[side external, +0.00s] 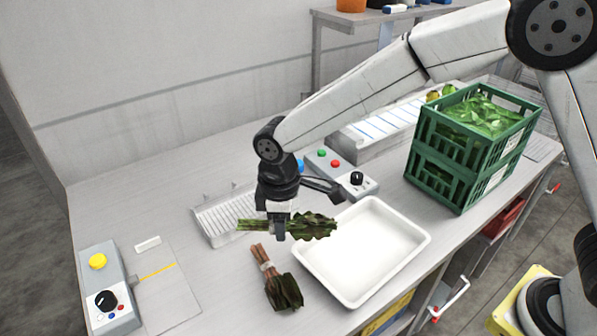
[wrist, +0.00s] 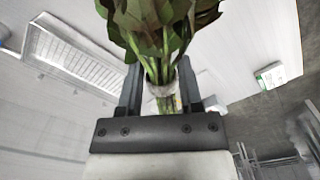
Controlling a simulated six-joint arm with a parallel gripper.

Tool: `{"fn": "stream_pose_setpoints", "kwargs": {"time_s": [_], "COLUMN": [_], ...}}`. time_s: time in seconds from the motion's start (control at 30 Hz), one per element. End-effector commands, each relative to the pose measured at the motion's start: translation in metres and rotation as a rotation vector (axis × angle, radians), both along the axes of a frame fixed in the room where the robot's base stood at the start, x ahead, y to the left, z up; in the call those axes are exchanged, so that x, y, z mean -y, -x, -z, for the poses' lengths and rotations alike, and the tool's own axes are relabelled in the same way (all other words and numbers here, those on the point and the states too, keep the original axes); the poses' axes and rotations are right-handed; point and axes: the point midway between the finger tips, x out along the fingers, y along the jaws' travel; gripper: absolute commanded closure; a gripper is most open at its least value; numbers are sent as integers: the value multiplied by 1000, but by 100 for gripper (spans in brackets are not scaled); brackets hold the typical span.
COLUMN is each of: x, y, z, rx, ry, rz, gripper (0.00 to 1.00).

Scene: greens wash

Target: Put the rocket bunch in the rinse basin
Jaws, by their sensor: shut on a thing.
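My gripper (side external: 280,232) is shut on a leafy bunch with green stems and jagged dark green leaves, which looks like the rocket bunch (side external: 312,227). It holds the bunch sideways, above the table at the left edge of the basin, with leaves pointing right and stems left. In the wrist view, the fingers (wrist: 158,95) close around the stems near a pale band, and the leaves (wrist: 150,18) reach past the top edge. The white rinse basin (side external: 423,238) is a shallow rectangular tray on the table. It looks empty.
A second bunch with brown stems and dark leaves (side external: 285,292) lies on the table left of the basin. Green crates of leaves (side external: 470,145) stand at right. A control box (side external: 107,290) is at left.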

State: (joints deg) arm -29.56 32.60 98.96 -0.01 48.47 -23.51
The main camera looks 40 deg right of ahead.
Motion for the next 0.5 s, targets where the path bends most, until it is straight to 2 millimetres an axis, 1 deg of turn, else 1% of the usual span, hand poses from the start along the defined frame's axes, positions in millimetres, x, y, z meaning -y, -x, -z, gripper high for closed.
{"fn": "stream_pose_setpoints", "kwargs": {"time_s": [0.1,0.5], "x": [8,34], "y": [-13,-53], "z": [-1,-4], "rx": [0,0], "ry": [0,0], "rz": [-99,-448], "gripper": [100,100]}}
